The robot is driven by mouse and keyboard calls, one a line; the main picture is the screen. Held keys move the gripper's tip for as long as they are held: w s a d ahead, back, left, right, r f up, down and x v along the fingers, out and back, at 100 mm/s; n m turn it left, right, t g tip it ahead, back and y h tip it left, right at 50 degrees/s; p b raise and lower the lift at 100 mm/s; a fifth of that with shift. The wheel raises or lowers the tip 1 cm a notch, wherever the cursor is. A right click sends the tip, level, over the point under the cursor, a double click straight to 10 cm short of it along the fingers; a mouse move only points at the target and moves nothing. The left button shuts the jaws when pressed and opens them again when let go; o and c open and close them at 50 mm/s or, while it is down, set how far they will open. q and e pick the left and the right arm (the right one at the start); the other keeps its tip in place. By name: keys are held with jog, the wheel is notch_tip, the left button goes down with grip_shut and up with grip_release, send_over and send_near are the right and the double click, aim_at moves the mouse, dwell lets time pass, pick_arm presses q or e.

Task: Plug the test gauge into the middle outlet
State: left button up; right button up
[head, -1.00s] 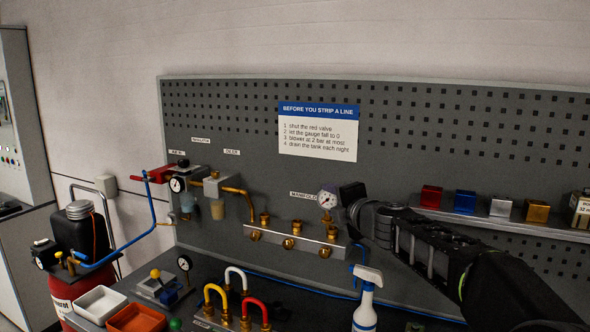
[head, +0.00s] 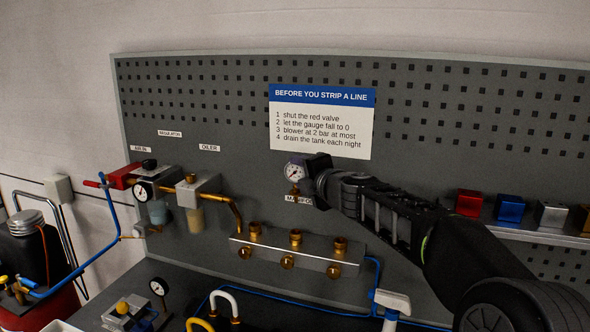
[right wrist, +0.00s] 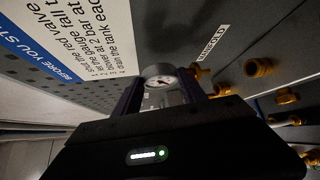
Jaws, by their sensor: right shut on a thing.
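The test gauge (head: 296,171) has a round white dial and a short brass stem. My right gripper (head: 307,170) is shut on it from the right. In the right wrist view the gauge (right wrist: 160,78) sits between the fingers. The manifold (head: 270,252) is a silver bar with three brass outlets on top. In the head view the gauge hangs in the air above the middle outlet (head: 296,237), clear of it. The left outlet (head: 255,229) and right outlet (head: 340,243) stand open. My left gripper is not in view.
The pegboard (head: 220,100) with a sign (head: 322,122) stands close behind. The regulator and oiler (head: 196,190) are at left, with a brass pipe to the manifold. A shelf with coloured blocks (head: 510,208) is at right.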

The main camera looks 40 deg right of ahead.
aim_at(293, 190)
jog(key=shift+s, duration=0.1)
dwell(0.3)
jog(key=shift+f, duration=2.45)
jog(key=shift+a+f+b, duration=0.2)
jog(key=shift+f+b, duration=0.05)
jog(key=shift+b, duration=1.25)
jog(key=shift+d+r, duration=0.1)
jog(key=shift+r, duration=0.15)
